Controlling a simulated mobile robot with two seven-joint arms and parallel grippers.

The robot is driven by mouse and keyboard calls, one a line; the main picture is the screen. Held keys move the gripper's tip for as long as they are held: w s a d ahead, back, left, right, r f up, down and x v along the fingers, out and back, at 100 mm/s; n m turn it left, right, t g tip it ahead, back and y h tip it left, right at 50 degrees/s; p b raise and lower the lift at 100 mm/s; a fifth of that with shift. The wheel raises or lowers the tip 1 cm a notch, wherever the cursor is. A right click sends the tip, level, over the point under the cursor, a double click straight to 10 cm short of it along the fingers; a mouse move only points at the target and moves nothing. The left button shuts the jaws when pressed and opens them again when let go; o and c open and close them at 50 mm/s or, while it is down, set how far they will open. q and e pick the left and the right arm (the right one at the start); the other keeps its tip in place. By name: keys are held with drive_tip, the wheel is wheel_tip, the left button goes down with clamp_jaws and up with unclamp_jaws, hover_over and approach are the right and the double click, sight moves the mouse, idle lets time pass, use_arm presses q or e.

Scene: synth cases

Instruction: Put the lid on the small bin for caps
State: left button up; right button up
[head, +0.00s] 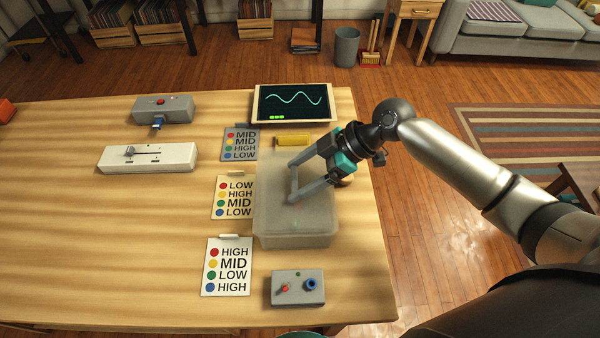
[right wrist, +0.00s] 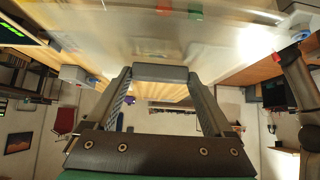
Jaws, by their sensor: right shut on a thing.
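The small bin (head: 295,240) is a translucent, frosted box near the right edge of the table. A pale, see-through lid (head: 318,207) shows at its top; I cannot tell whether it rests fully on the rim or is slightly above it. My right gripper (head: 292,183) reaches in from the right, its fingers wide apart and shut on the lid's grey bar handle, which shows between the fingertips in the right wrist view (right wrist: 160,73). A faint green spot shows through the bin's front. Blurred red and green patches show in the right wrist view. My left gripper is not in view.
A yellow block (head: 293,141) and a screen with a wave (head: 293,103) stand behind the bin. Several label cards, one of them here (head: 228,266), lie to its left. A grey control box (head: 298,288) is in front. The table's left half is mostly clear.

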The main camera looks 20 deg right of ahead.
drive_tip(key=shift+f, duration=0.45)
drive_tip(key=o, duration=1.3)
drive_tip(key=p+v, duration=0.1)
drive_tip(key=v, duration=1.4)
drive_tip(key=shift+p, duration=0.4)
drive_tip(key=shift+s+r, duration=0.1)
